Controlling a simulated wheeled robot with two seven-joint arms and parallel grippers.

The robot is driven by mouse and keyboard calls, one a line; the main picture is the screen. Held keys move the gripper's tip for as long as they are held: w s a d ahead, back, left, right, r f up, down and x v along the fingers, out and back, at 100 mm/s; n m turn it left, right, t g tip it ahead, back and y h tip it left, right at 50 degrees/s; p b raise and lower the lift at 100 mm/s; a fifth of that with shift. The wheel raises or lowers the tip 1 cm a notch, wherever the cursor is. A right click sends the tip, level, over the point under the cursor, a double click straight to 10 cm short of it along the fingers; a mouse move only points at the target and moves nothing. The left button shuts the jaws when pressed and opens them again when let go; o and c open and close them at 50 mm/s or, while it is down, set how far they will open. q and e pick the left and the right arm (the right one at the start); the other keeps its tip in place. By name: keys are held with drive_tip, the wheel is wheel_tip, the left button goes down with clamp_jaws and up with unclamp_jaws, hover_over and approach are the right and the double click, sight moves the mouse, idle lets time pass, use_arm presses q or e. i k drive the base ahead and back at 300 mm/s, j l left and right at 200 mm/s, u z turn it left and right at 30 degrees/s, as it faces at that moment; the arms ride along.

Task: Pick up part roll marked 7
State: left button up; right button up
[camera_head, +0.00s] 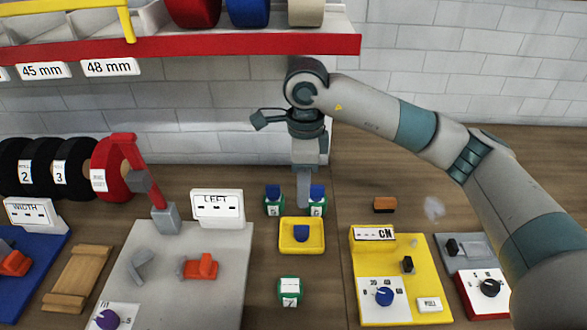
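The part roll marked 7 (290,291) is a small green piece with a white label, on the wooden table at the front middle. It stands apart, in front of a yellow tray (287,247). My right arm reaches in from the right. My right gripper (304,200) points down behind the tray, near two similar green pieces, one on the left (273,206) and one marked 6 (317,208). It is seen edge-on, so its opening does not show. It is well behind the roll marked 7. My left gripper is not in view.
A grey board (225,300) with a red clamp and a LEFT display (217,207) lies left of the roll. A yellow panel (420,262) with a blue knob lies right. A red-edged shelf (230,45) hangs above. Bare table surrounds the roll.

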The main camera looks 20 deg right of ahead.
sight(290, 287)
drive_tip(key=k, duration=2)
